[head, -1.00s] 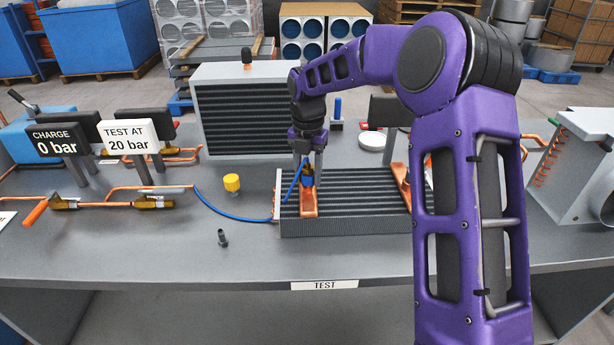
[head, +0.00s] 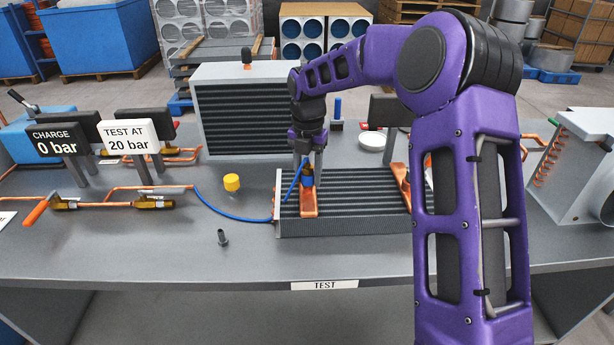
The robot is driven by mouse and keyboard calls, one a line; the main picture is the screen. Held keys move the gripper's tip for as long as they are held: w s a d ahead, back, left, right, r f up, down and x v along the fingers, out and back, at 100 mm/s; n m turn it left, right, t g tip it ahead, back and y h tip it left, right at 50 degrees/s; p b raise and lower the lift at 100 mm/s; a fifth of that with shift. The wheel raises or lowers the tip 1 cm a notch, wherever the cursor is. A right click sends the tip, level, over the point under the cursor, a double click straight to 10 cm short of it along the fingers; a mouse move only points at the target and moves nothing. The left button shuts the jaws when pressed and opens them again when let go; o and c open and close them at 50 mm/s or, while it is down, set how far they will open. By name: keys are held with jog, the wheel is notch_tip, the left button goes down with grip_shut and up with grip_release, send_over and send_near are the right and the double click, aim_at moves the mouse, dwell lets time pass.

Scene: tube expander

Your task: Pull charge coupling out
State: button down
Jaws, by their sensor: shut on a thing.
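The charge coupling (head: 307,179) is a small brass and blue piece at the top of a copper fitting (head: 309,203) on the finned coil block (head: 350,222). My gripper (head: 307,168) points down over it and is shut on it. The coupling looks seated at the copper fitting; the exact joint is too small to tell. A thin blue hose (head: 228,210) runs from the copper pipework at left to the coupling. The charge sign (head: 54,142) reads 0 bar.
A second sign (head: 130,136) reads "TEST AT 20 bar". A yellow cap (head: 232,183) and a small dark fitting (head: 223,237) stand on the bench left of the coil block. A larger finned unit (head: 245,110) stands behind. The front of the bench is clear.

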aim_at(308, 163)
jog(key=shift+r+p, duration=0.65)
jog(key=shift+p, duration=0.1)
dwell(0.4)
jog(key=shift+r, duration=0.1)
jog(key=shift+r+p, duration=0.4)
jog(key=shift+r, duration=2.8)
